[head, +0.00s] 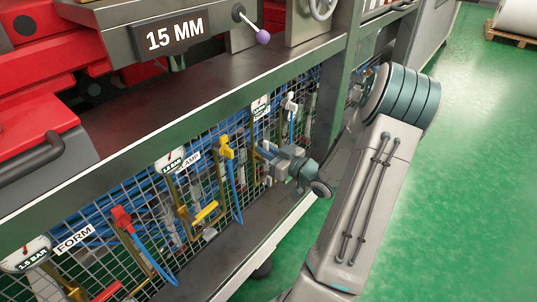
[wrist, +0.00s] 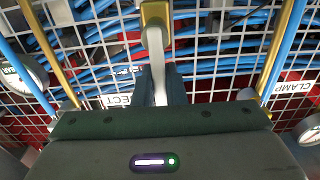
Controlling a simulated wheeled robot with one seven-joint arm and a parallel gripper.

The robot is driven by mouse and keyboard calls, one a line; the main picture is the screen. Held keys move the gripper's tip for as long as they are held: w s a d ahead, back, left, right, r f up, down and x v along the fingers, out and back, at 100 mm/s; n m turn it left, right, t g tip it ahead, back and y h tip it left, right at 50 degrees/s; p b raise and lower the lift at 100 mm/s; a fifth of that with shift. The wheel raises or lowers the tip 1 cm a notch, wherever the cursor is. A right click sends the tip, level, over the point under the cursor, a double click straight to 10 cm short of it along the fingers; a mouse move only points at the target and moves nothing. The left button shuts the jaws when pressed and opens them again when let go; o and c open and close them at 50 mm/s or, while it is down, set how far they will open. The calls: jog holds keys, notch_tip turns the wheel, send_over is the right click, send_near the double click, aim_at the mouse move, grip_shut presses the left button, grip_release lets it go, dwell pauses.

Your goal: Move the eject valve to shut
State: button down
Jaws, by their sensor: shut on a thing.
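The eject valve shows in the wrist view as a brass body (wrist: 155,14) with a pale grey-white lever (wrist: 158,62) reaching down the picture. My gripper (wrist: 158,92) is shut on this lever, with the dark fingers on either side of it. The lever's end is hidden by the gripper. A label ending in "ECT" (wrist: 117,100) lies just left of the fingers. In the head view, my gripper (head: 268,157) is against the mesh panel, right of the clamp label (head: 189,161), and it hides most of the eject valve.
The wire mesh (head: 150,215) carries blue hoses and brass pipes. A yellow lever (head: 206,212) and a red lever (head: 108,291) sit to the left. Green floor (head: 480,140) is clear at right.

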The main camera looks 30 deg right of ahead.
jog(key=shift+d+r+m+p, duration=0.2)
jog(key=shift+m+p, duration=0.3)
jog(key=shift+p, duration=0.45)
jog(key=m+p, duration=0.1)
jog(key=d+m+p, duration=0.1)
jog(key=shift+w+f+m+p, duration=0.2)
jog(key=shift+f+m+p, duration=0.1)
jog(key=shift+p, duration=0.1)
jog(key=shift+w+d+f+m+p, duration=0.1)
jog(key=shift+d+f+m+p, duration=0.15)
jog(key=shift+m+p, duration=0.65)
jog(key=shift+w+d+f+m+p, duration=0.1)
jog(key=shift+d+m+p, duration=0.15)
jog(key=shift+m+p, duration=0.65)
